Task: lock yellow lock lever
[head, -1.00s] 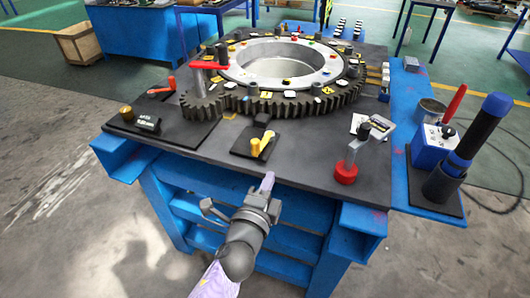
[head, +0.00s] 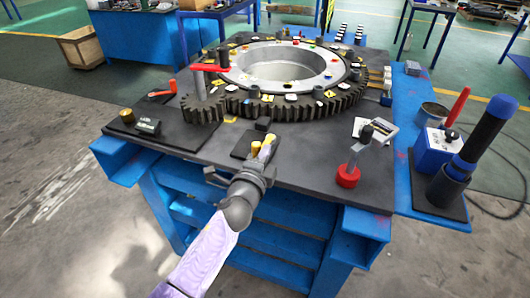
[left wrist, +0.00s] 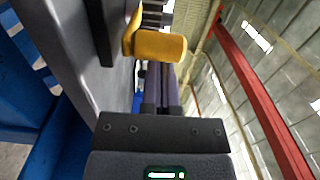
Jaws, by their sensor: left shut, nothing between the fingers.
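The yellow lock lever (head: 255,149) sits on a small black plate (head: 240,151) at the near edge of the dark table top. My left gripper (head: 264,156) reaches up from below and its fingertips are beside the lever, overlapping it in the head view. In the left wrist view the yellow lever (left wrist: 158,46) stands just ahead of the shut fingers (left wrist: 162,90), and nothing shows between them. I cannot tell whether the fingers touch the lever. My right gripper is not in view.
A large gear ring (head: 290,103) fills the table's middle. A red-handled crank (head: 207,68) stands at its left. A red-based clamp (head: 348,176) is right of my gripper. A blue box (head: 437,145) and a dark blue-topped cylinder (head: 480,135) stand on the right shelf.

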